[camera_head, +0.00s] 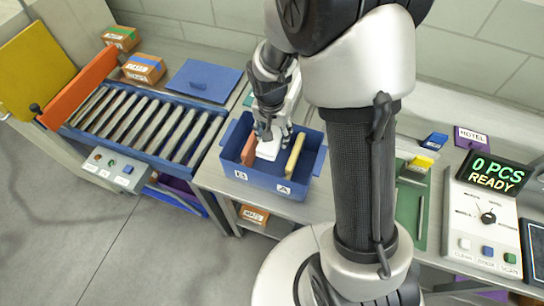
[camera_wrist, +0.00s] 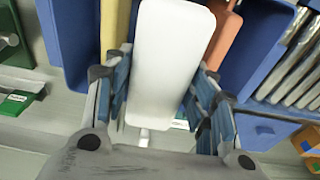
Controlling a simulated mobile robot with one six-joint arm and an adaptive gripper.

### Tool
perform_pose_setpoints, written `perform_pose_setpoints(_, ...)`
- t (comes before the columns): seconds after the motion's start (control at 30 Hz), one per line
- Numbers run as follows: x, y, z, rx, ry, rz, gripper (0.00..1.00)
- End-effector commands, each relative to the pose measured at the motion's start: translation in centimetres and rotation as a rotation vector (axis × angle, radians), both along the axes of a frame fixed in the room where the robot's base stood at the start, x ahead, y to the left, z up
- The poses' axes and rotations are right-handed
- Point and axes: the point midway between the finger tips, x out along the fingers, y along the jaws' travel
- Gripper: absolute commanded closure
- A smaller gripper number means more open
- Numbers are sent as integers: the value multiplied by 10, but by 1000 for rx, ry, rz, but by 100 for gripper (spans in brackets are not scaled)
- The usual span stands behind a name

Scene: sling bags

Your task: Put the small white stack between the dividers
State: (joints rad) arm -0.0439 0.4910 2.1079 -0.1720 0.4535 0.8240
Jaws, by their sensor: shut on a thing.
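The small white stack (camera_head: 267,151) is in my gripper (camera_head: 268,130), over or inside the blue bin (camera_head: 236,176). In the head view it sits between the orange divider (camera_head: 249,149) on its left and the cream-yellow divider (camera_head: 294,155) on its right. In the wrist view the white stack (camera_wrist: 168,60) is long and upright, with my fingers shut on both sides. There the yellow divider (camera_wrist: 85,30) is left and the orange divider (camera_wrist: 224,38) right. I cannot tell whether the stack touches the bin floor.
A roller conveyor (camera_head: 150,125) with a blue frame stands left of the bin. A blue panel (camera_head: 203,80) lies behind. A control console with a "0 PCS READY" display (camera_head: 495,174) is at the right. Orange boxes (camera_head: 144,68) stand at the back left.

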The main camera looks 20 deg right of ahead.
Motion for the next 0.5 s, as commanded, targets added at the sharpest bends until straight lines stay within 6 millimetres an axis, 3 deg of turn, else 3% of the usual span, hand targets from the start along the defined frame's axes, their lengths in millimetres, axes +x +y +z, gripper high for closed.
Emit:
perform_pose_setpoints(0.1,-1,0,-37,0,5,1,75)
perform_pose_setpoints(0.3,0,0,-85,-1,3,1,75)
perform_pose_setpoints(0.5,0,0,-105,0,0,0,75)
